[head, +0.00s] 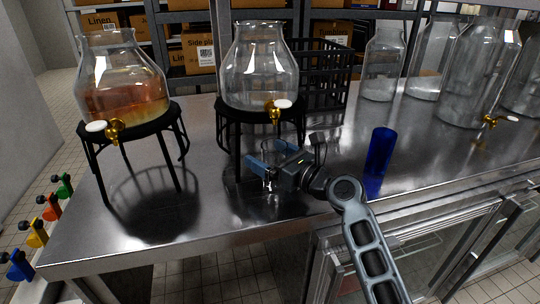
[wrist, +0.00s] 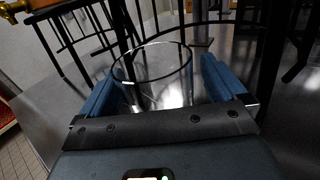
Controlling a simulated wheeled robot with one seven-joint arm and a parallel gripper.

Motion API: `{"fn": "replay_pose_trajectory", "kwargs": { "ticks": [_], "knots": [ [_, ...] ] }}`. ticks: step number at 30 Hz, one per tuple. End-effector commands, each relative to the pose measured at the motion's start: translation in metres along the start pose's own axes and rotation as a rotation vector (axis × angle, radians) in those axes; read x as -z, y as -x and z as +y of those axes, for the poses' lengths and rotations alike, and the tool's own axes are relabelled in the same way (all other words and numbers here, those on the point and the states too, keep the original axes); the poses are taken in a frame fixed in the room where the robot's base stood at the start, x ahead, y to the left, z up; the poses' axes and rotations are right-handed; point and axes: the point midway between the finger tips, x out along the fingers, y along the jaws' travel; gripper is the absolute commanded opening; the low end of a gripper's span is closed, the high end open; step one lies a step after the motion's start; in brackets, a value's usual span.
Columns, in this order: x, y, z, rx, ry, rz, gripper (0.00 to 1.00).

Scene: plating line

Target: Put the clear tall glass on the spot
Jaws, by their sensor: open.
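A clear tall glass (head: 270,158) stands on the steel counter in front of the middle drink dispenser, just below its tap; its round rim (wrist: 152,62) shows in the wrist view. My gripper (head: 270,163) is open with its blue fingers on either side of the glass. In the wrist view my gripper (wrist: 155,85) shows the glass between the two fingers, nearer the left one; whether a finger touches it I cannot tell. The glass looks upright and empty. I cannot make out a marked spot on the counter.
The middle dispenser (head: 258,70) stands on a black stand (head: 233,116) close behind my gripper. A dispenser with amber drink (head: 124,85) is at the left. A blue glass (head: 381,150) stands to the right. A black crate (head: 322,75) and large glass jars (head: 477,75) are behind. The front left counter is clear.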

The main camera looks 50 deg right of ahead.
Motion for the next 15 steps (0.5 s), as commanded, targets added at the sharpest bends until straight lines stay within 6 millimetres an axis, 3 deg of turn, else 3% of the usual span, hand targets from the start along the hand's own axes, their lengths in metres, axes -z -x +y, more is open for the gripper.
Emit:
{"fn": "replay_pose_trajectory", "kwargs": {
  "ticks": [5,15],
  "knots": [
    [0.002,0.008,0.000,0.001,-0.001,0.002,0.98],
    [0.002,0.060,0.000,0.002,-0.001,0.001,0.98]
  ]
}}
